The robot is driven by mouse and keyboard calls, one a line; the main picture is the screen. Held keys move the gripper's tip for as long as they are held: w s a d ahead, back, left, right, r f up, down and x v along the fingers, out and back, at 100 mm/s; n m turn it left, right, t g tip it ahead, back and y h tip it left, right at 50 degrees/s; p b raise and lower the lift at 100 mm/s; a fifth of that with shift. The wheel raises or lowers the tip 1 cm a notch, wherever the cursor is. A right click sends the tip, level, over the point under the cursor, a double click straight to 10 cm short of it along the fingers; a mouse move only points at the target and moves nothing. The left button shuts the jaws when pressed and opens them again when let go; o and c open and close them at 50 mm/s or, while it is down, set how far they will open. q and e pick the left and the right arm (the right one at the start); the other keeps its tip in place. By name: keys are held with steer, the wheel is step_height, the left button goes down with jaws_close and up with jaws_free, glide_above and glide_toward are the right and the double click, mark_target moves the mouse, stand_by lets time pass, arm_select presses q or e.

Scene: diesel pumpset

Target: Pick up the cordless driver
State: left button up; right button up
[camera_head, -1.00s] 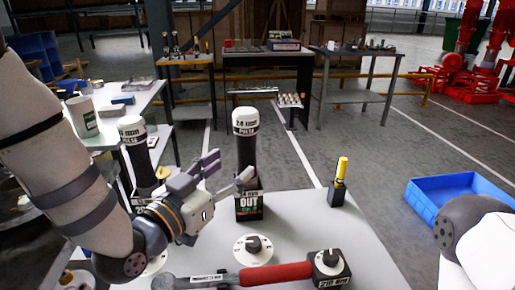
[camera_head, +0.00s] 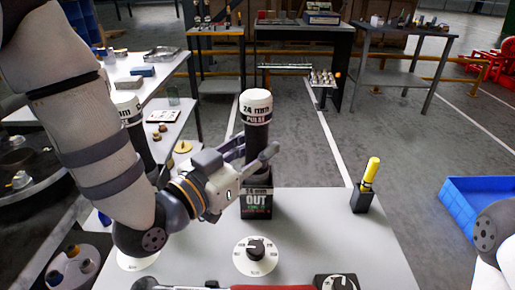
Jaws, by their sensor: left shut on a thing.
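The cordless driver (camera_head: 257,110) appears to be the upright black cylinder with a white cap marked "24 mm PULSE". It stands in a black holder (camera_head: 257,203) marked "OUT" on the grey table. My left gripper (camera_head: 256,153) reaches in from the left and is shut on the driver's black body, just above the holder. One finger passes in front of the body; the other is partly hidden at its left. My right gripper is out of view; only part of my right arm shows at the lower right.
A similar capped tool (camera_head: 129,110) stands behind my left arm. A yellow-handled tool (camera_head: 370,171) stands in a small black holder at right. A white dial (camera_head: 256,256) and a red-handled hammer (camera_head: 272,287) lie nearer. A blue crate (camera_head: 482,207) is on the floor.

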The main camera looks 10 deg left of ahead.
arm_select(q)
jaws_close()
steer(key=shift+r, duration=0.1)
step_height(320, 180, up, 18)
steer(key=f+p, duration=0.1)
steer(key=p, duration=0.3)
glide_above(256, 94)
steer(key=shift+w+r, duration=0.1)
steer(key=shift+r, duration=0.45)
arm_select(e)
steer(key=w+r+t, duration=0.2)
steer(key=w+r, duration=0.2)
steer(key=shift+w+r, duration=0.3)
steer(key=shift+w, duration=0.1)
arm_select(q)
steer(key=shift+o, duration=1.3)
jaws_free()
jaws_close()
